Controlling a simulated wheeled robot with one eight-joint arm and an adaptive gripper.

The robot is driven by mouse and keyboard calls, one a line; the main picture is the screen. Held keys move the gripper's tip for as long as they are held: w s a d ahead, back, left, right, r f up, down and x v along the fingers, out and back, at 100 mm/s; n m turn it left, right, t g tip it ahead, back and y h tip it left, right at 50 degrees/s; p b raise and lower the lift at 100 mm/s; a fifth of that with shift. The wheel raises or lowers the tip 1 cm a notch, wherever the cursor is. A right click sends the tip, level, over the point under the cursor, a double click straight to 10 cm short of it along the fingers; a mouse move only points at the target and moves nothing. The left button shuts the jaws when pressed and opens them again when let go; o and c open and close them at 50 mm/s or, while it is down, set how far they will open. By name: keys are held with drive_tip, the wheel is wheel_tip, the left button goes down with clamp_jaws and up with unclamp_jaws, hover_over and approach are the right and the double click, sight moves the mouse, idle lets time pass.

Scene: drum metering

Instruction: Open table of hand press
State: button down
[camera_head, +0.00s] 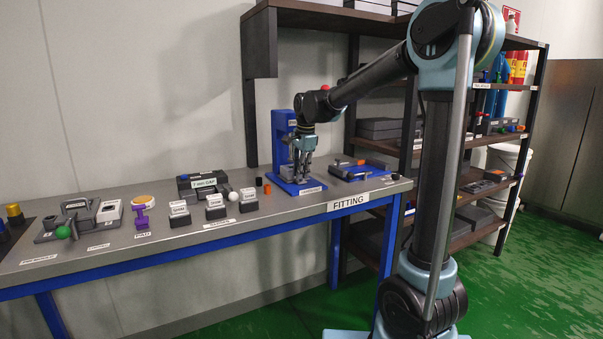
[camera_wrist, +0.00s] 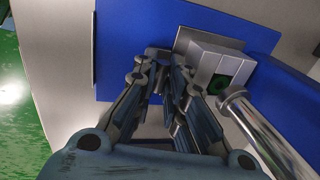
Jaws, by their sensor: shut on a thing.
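The blue hand press (camera_head: 281,130) stands on the bench towards its right end, on a flat blue base (camera_wrist: 120,35). In the wrist view its table is a grey metal block (camera_wrist: 205,65) with a square opening that shows green inside. A shiny metal rod (camera_wrist: 262,130) stands beside the block. My gripper (camera_head: 302,179) reaches down at the front of the press. In the wrist view my gripper (camera_wrist: 163,60) has its fingertips close together beside the block, shut on a small part of the table. The fingers hide most of that part.
Left of the press, the bench (camera_head: 330,207) holds an orange block (camera_head: 267,189), labelled grey blocks (camera_head: 215,208), a purple piece (camera_head: 142,218) and a green ball (camera_head: 63,232). A blue-and-grey fixture (camera_head: 360,170) lies right of the press. A shelf rack stands behind my arm.

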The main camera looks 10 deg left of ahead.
drive_tip(key=s+d, duration=0.1)
drive_tip(key=s, duration=0.1)
drive_tip(key=s+d, duration=0.2)
drive_tip(key=s, duration=0.1)
drive_tip(key=s+d, duration=0.2)
drive_tip(key=shift+s, duration=0.3)
drive_tip(key=c, duration=1.9)
unclamp_jaws()
drive_tip(key=shift+d, duration=0.1)
drive_tip(key=r, duration=0.4)
drive_tip(key=s+d+r, duration=0.1)
drive_tip(key=r, duration=0.6)
drive_tip(key=shift+s+d+r, duration=0.15)
drive_tip(key=shift+s+r, duration=0.25)
